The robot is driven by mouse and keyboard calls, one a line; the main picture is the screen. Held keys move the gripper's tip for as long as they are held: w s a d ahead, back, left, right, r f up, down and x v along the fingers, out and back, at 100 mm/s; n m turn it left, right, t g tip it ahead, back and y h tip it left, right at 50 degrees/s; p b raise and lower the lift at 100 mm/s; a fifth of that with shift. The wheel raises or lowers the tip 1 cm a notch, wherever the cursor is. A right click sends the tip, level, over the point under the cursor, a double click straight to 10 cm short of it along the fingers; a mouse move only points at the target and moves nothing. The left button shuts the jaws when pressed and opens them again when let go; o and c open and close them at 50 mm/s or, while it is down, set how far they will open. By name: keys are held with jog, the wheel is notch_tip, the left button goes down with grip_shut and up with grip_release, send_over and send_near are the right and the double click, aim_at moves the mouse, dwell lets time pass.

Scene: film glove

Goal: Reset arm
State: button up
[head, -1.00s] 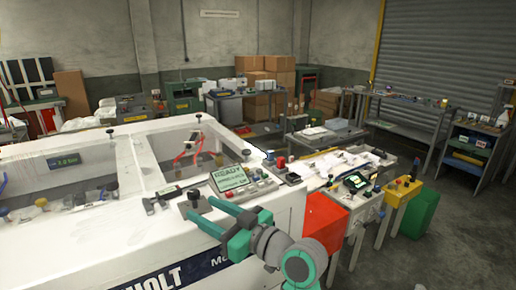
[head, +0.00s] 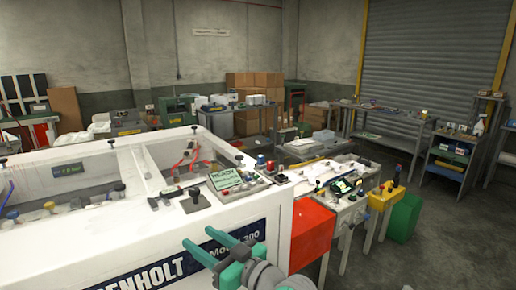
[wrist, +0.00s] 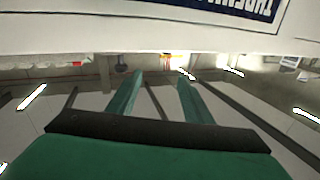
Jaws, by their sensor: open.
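My gripper (head: 208,243) is at the bottom middle of the head view, in front of the white machine's front face. Its two green fingers are apart and nothing is between them. In the wrist view the two fingers (wrist: 160,92) also stand apart and empty. Part of my arm is cut off by the bottom edge.
A red box (head: 312,236) stands right of the machine, with a yellow box (head: 386,196) and a green bin (head: 406,217) farther right. A workbench (head: 392,135) is by the roller shutter (head: 425,75). The floor (head: 440,250) at lower right is clear.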

jog(key=s+d+f+m+t+h, duration=0.1)
jog(key=d+f+m+t+h, duration=0.15)
jog(key=f, duration=0.55)
jog(key=s+d+f+m+t+h, duration=0.15)
jog(key=f+m, duration=0.25)
jog(key=f, duration=0.4)
jog(key=s+d+f+m+h, duration=0.2)
jog(key=s+d+f+h, duration=0.2)
jog(key=s+f, duration=0.35)
jog(key=s+d+f+m+h, duration=0.3)
jog(key=s+f+h, duration=0.1)
jog(key=s+f, duration=0.4)
jog(key=s+d+n+h, duration=0.2)
jog(key=s, duration=2.2)
jog(key=shift+d, duration=0.1)
